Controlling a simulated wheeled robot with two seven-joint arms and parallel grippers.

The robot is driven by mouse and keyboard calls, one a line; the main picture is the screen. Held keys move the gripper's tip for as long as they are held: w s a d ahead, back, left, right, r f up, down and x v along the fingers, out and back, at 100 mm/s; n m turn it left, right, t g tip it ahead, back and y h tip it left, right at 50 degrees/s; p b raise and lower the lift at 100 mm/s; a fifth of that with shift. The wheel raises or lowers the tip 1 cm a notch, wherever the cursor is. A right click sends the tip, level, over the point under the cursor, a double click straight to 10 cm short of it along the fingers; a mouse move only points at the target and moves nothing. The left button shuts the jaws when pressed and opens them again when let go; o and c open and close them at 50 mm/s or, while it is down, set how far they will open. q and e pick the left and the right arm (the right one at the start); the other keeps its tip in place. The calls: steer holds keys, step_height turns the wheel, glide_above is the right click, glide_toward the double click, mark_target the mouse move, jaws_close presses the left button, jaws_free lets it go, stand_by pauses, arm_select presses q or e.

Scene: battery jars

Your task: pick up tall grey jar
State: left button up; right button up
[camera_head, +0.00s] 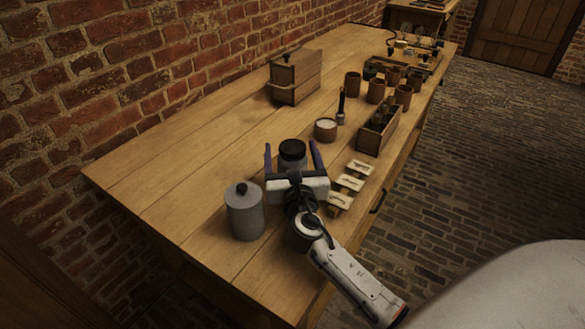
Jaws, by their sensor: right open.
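A tall grey jar (245,216) with a dark-knobbed lid stands upright at the near left of the wooden table. My right gripper (290,144) is to the right of it and farther up the table. I cannot tell whether the fingers touch that jar. The gripper's white palm hides its lower part. My left gripper is not in view.
Beyond stand a small bowl (326,129), an upright dark tool (341,107), a wooden box (296,78), an open crate (370,141) and several brown cups (376,91). The left of the table (165,170) is clear.

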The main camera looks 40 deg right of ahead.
steer(key=shift+w+d, duration=0.2)
steer(key=shift+w, duration=0.15)
steer(key=c, duration=1.2)
steer(key=shift+r, duration=0.15)
steer(key=shift+c, duration=0.9)
